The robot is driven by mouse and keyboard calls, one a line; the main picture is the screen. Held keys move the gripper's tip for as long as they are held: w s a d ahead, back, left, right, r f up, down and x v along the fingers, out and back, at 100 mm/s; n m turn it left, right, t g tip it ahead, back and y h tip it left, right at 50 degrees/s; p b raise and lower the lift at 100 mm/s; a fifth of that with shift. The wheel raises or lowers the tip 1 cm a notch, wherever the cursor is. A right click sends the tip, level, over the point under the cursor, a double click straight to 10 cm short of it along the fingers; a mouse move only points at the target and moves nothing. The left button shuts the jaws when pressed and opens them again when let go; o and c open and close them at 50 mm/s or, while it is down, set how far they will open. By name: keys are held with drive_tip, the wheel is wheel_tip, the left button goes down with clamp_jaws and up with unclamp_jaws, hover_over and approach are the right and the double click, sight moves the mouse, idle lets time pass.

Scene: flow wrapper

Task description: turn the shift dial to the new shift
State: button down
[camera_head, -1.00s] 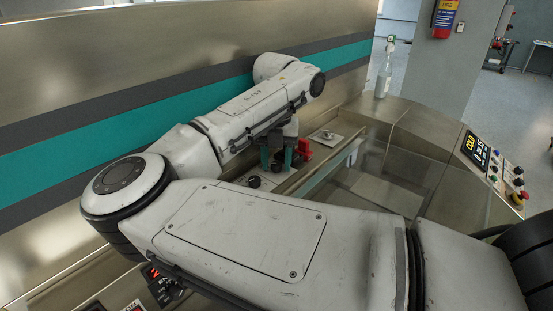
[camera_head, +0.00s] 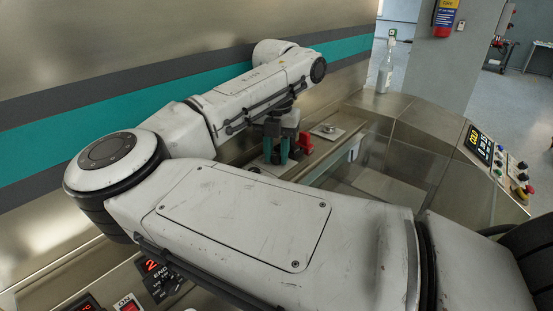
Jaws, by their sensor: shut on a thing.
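My gripper (camera_head: 276,150), with two teal fingers, points down at the ledge along the machine's steel back wall, beyond my arm. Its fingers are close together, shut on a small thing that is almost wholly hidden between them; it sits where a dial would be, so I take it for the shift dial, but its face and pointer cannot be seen. A black knob (camera_head: 253,170) shows just left of the gripper, partly behind my arm. A pale plate with a small metal knob (camera_head: 328,132) lies to the right of it.
A red part (camera_head: 303,143) stands close to the gripper's right side. A clear cover (camera_head: 400,152) is at right. A panel with display (camera_head: 480,145) and buttons is at far right. Red-lit displays (camera_head: 152,265) sit below my arm.

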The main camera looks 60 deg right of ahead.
sight(277, 156)
drive_tip(key=m+b, duration=0.2)
drive_tip(key=b, duration=0.1)
drive_tip(key=shift+f, duration=0.2)
drive_tip(key=shift+r+m+b, duration=0.15)
drive_tip(key=shift+m+b, duration=0.65)
drive_tip(key=shift+m, duration=0.15)
drive_tip(key=shift+r+m+b, duration=0.1)
drive_tip(key=shift+m+b, duration=0.7)
drive_tip(key=shift+m, duration=0.15)
drive_tip(key=c, duration=0.8)
unclamp_jaws()
drive_tip(key=shift+c, duration=0.2)
wheel_tip(277, 156, up, 11)
drive_tip(key=b, duration=0.1)
drive_tip(key=shift+f, duration=0.15)
